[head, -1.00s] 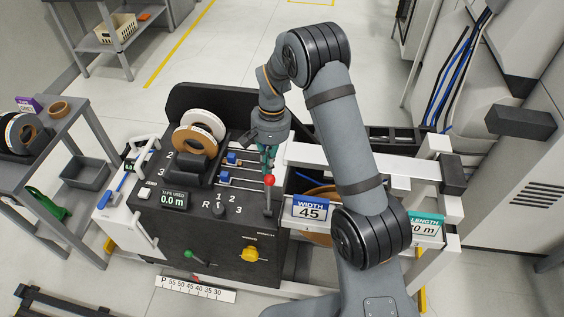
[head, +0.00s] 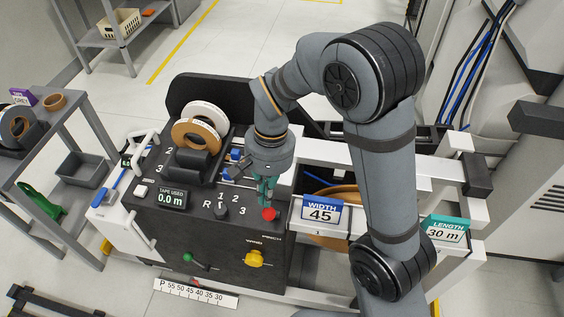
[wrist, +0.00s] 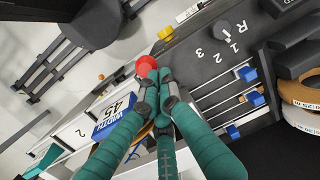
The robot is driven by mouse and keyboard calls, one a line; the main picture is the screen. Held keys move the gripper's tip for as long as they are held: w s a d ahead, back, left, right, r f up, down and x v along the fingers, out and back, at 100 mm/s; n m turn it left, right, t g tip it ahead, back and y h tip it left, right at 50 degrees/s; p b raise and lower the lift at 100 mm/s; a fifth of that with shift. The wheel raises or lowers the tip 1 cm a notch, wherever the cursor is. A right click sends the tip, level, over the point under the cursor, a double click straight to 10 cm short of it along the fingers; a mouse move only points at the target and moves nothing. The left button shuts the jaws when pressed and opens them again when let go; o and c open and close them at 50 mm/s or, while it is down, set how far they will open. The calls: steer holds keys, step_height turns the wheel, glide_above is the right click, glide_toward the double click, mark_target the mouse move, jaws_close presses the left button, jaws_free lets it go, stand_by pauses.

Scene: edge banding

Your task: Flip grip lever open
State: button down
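The lever with the round red knob (head: 269,214) is at the front right of the dark machine top, by the "PINCH" label. Its knob sits low and its shaft is largely hidden. In the wrist view the red knob (wrist: 146,66) is just beyond and left of my fingertips. My gripper (head: 266,198), with teal fingers, is right behind and above the knob. The fingers come together at their tips in the wrist view (wrist: 160,88), with no clear gap. I cannot tell whether they touch the knob or shaft.
A yellow knob (head: 254,258) and a green-tipped lever (head: 188,257) are on the front face. A selector knob (head: 221,211) and blue sliders (head: 235,163) are left of my gripper. The blue "WIDTH 45" sign (head: 321,211) stands close on the right. Tape rolls (head: 196,134) stand behind.

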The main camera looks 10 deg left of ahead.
steer(key=shift+s+d+f+b, duration=0.15)
steer(key=shift+s+f, duration=0.1)
steer(key=shift+s, duration=0.3)
steer(key=shift+s+a+f+b, duration=0.15)
steer(key=shift+s+f, duration=0.1)
steer(key=shift+s, duration=0.3)
steer(key=shift+d, duration=0.1)
steer(key=w+r+p, duration=0.4)
steer(key=w, duration=0.1)
steer(key=s+r+b, duration=0.2)
steer(key=s+r, duration=0.3)
steer(key=s, duration=0.3)
steer(key=shift+a+b, duration=0.3)
steer(key=shift+a, duration=0.1)
steer(key=shift+w, duration=0.15)
